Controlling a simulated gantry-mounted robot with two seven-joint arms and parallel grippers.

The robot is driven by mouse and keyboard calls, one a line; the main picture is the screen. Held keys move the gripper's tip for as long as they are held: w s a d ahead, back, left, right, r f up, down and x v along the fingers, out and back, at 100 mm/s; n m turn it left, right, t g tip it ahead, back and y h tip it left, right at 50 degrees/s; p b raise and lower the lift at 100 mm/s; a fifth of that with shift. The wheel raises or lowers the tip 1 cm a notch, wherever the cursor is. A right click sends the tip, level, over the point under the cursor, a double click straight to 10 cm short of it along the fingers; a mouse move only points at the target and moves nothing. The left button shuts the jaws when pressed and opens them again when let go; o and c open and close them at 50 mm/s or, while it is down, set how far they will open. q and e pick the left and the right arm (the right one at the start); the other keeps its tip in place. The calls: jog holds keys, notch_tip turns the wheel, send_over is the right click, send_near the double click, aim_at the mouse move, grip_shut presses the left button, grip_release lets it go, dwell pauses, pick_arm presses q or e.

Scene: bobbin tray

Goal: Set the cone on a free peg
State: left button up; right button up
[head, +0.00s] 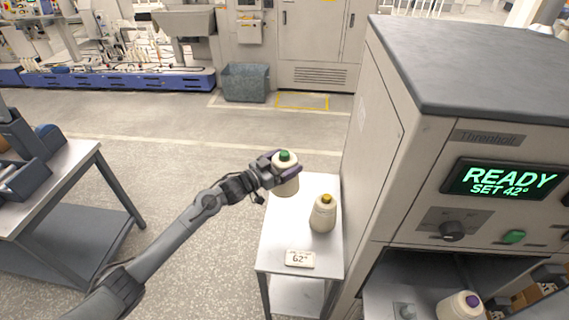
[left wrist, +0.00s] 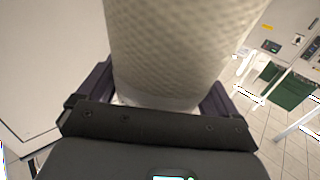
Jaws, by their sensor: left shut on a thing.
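A cream yarn cone with a green tip (head: 286,184) is upright in my left gripper (head: 281,169), over the far left part of a small metal side table. The fingers are shut on its sides. In the left wrist view, the textured cone (left wrist: 165,50) fills the space between the fingers (left wrist: 158,100). I cannot tell whether its base touches the table. A grey peg (head: 404,309) shows on the machine's lower shelf, cut by the bottom edge. A cone with a purple tip (head: 459,307) stands right of it. My right gripper is not in view.
A yellow-tipped cone (head: 323,215) and a card reading 62° (head: 300,259) are on the side table (head: 275,240). The machine (head: 375,140), its display reading READY SET 42°, rises close on the right, above the shelf opening. Another table (head: 75,185) stands left, with open floor between.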

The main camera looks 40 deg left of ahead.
pick_arm(q)
notch_tip(320, 180, up, 12)
jog(key=p, duration=0.9)
jog(key=shift+f, duration=0.15)
